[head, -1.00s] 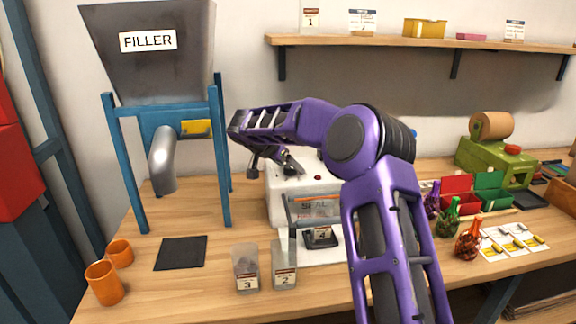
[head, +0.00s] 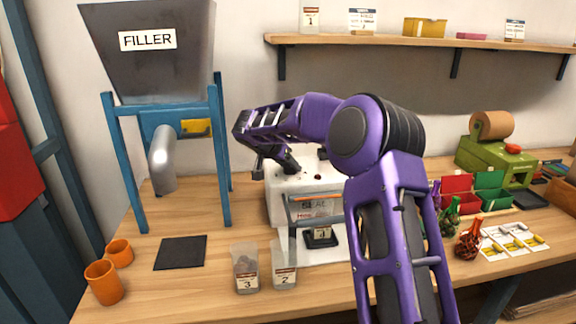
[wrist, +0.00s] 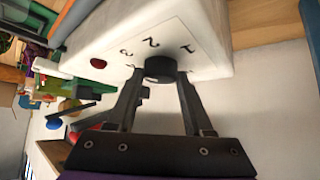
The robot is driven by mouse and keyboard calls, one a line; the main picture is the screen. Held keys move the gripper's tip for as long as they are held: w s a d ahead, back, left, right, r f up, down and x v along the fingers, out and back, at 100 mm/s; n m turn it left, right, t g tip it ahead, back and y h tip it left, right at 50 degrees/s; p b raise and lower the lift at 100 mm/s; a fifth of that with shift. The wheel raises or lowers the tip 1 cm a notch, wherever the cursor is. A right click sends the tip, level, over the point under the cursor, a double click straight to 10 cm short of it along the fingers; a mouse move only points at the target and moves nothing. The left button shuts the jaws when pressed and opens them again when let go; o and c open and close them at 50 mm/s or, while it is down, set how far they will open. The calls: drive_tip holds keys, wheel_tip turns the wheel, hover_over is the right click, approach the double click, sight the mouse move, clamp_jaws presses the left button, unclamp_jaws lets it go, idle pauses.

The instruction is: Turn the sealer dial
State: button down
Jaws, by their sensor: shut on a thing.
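The sealer (head: 283,208) is a white box on the wooden bench, with a panel reading SEAL on its front. Its dial (wrist: 160,68) is a round black knob on the white top face in the wrist view, with the numbers 1, 2 and 3 printed around it. My gripper (wrist: 161,76) is shut on the dial, one finger on each side of it. In the head view my gripper (head: 272,168) is over the top of the sealer, and the dial is hard to make out there. A red button (wrist: 98,63) sits on the same face.
The filler (head: 148,60) stands on blue legs to the left. Clear bags numbered 3 (head: 245,270) and 2 (head: 284,266) stand in front of the sealer. Orange cups (head: 103,282) are at the front left. A green tape machine (head: 492,160) and tied bags are at the right.

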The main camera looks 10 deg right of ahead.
drive_tip(key=n+y, duration=0.1)
drive_tip(key=n+t+y, duration=0.1)
drive_tip(key=n, duration=0.1)
drive_tip(key=shift+s+d+r, duration=0.1)
drive_tip(key=shift+s+d, duration=0.05)
drive_tip(key=shift+d, duration=0.05)
drive_tip(key=n+y+p, duration=0.1)
drive_tip(key=n+t+y, duration=0.1)
drive_tip(key=n, duration=0.1)
drive_tip(key=shift+d+r+p, duration=0.15)
drive_tip(key=shift+r+p, duration=0.05)
drive_tip(key=shift+p, duration=0.2)
drive_tip(key=n+y+p, duration=0.2)
drive_tip(key=p, duration=0.2)
drive_tip(key=shift+d+r, duration=0.1)
drive_tip(key=shift+d, duration=0.05)
drive_tip(key=n+y+p, duration=0.1)
drive_tip(key=n+p, duration=0.1)
drive_tip(key=p, duration=0.1)
drive_tip(key=shift+d+y+p, duration=0.1)
drive_tip(key=shift+y+p, duration=0.2)
drive_tip(key=shift+p, duration=0.1)
drive_tip(key=shift+f+n+y+p, duration=0.4)
drive_tip(key=shift+n+p, duration=0.2)
drive_tip(key=shift+p, duration=0.15)
drive_tip(key=shift+c, duration=1.5)
unclamp_jaws()
